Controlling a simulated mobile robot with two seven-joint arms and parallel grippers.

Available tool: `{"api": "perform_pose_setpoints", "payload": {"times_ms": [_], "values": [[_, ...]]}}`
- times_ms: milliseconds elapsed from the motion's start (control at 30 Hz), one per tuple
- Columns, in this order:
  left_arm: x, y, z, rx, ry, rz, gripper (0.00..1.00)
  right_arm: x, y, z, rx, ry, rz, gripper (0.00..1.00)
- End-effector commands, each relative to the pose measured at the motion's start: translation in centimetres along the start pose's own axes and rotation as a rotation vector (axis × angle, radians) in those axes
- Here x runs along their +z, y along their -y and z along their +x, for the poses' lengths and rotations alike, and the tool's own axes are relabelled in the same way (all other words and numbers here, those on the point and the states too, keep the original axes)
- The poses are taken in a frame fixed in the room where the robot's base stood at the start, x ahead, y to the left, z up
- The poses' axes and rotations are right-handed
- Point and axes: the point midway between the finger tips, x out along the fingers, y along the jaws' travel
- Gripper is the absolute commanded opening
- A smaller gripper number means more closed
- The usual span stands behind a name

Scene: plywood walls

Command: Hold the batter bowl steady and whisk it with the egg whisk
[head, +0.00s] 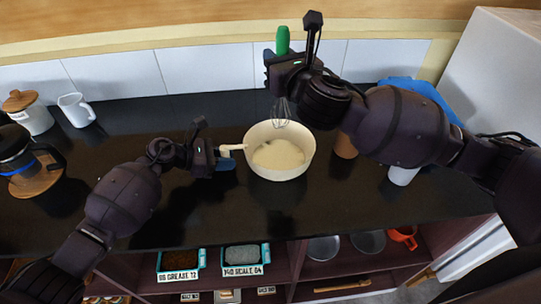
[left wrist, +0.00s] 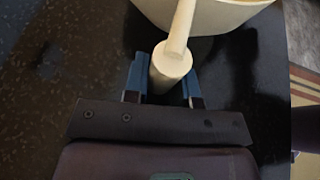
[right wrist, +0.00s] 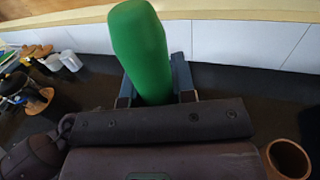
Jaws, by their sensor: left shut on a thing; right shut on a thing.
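The cream batter bowl (head: 256,163) stands on the black counter, with pale batter (head: 278,154) inside. Its side handle (head: 232,148) points left. My left gripper (head: 226,160) is shut on that handle; the left wrist view shows the handle (left wrist: 172,62) between the blue fingers (left wrist: 165,78). My right gripper (head: 276,60) is shut on the green handle (head: 283,40) of the egg whisk. The right wrist view shows this green handle (right wrist: 140,45) between the fingers (right wrist: 155,80). The whisk's wire head (head: 282,110) hangs down at the bowl's far rim; whether it touches the batter I cannot tell.
A brown cup (head: 345,146) and a white cup (head: 402,175) stand right of the bowl, under my right arm. A lidded jar (head: 30,115), a white jug (head: 76,110) and a coffee pot (head: 25,165) stand at left. Shelves with labelled trays (head: 245,262) lie below the counter.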

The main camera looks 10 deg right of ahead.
Motion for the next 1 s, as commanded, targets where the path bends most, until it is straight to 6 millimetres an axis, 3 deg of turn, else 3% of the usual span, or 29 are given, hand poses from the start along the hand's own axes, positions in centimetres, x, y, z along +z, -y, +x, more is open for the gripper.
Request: {"api": "perform_pose_setpoints", "payload": {"times_ms": [333,367,533,833,1000], "values": [[0.0,0.0,0.0,0.0,0.0,0.0,0.0,0.0,0.0,0.0,0.0,0.0,0.0,0.01],[0.0,0.0,0.0,0.0,0.0,0.0,0.29,0.0,0.0,0.0,0.0,0.0,0.0,0.01],[0.0,0.0,0.0,0.0,0.0,0.0,0.55,0.0,0.0,0.0,0.0,0.0,0.0,0.01],[0.0,0.0,-0.1,0.0,0.0,0.0,0.55,0.0,0.0,0.0,0.0,0.0,0.0,0.01],[-0.1,-0.1,-1.7,0.002,-0.002,0.001,0.55,0.0,0.0,0.0,0.0,0.0,0.0,0.01]]}}
